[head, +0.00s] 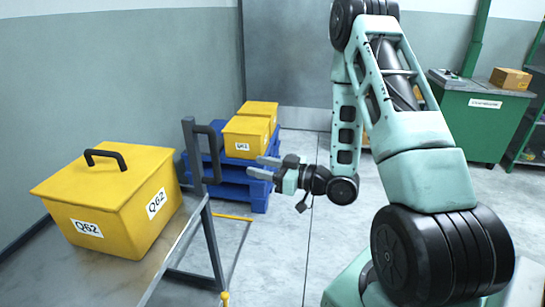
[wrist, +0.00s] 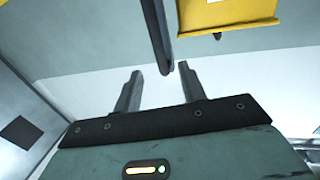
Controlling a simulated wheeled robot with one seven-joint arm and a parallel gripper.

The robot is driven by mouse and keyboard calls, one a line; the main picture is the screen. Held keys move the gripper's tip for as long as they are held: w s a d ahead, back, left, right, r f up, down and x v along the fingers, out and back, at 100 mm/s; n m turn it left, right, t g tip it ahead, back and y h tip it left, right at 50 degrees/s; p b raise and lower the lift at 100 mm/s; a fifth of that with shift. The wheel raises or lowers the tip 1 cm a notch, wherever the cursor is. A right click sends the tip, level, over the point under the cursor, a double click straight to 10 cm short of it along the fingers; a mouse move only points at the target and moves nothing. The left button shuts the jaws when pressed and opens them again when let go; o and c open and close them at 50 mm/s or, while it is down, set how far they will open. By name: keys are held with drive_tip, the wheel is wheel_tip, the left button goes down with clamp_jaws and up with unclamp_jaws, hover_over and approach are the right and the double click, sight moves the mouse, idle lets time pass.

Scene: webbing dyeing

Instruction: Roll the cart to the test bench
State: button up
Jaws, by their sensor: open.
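The cart (head: 180,240) is at the left, a grey metal top on a frame. An upright post with a black handle (head: 215,150) stands at its right end. A lidded yellow box marked Q62 (head: 105,205) sits on the cart. My gripper (head: 258,167) is open and empty, pointing left toward the handle, with a visible gap between them in the head view. In the wrist view, a dark bar (wrist: 156,32) comes down to just beyond and between my open fingers (wrist: 160,78); it looks like part of the cart's handle end. A green bench (head: 480,130) is at the far right; its sign is too small to read.
Yellow boxes (head: 245,137) stand on stacked blue pallets (head: 238,188) behind the cart. A cardboard box (head: 511,79) sits on the green bench. A green shelf (head: 530,130) is at the right edge. The pale floor (head: 300,235) between cart and bench is open beyond my arm.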

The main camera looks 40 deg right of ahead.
drive_tip(key=shift+v, duration=1.4)
drive_tip(key=w+a+r+n+g+h+p, duration=0.1)
drive_tip(key=a+r+g+h+p, duration=0.1)
drive_tip(key=a+g, duration=0.35)
drive_tip(key=w+a+r+n+g+h+p, duration=0.1)
drive_tip(key=a+r+n+g+h+p, duration=0.15)
drive_tip(key=a, duration=0.65)
drive_tip(key=s+a+r+g+h+p, duration=0.1)
drive_tip(key=s+a+r+g, duration=0.1)
drive_tip(key=s, duration=0.5)
drive_tip(key=s+a+r+m+g+h+p, duration=0.1)
drive_tip(key=s+a+r+g, duration=0.2)
drive_tip(key=s, duration=0.5)
drive_tip(key=s+a+r+g+h+p, duration=0.1)
drive_tip(key=s+a+r+g+p, duration=0.1)
drive_tip(key=s+a+r, duration=0.3)
drive_tip(key=s+a+g, duration=0.1)
drive_tip(key=s, duration=0.2)
drive_tip(key=shift+a, duration=0.1)
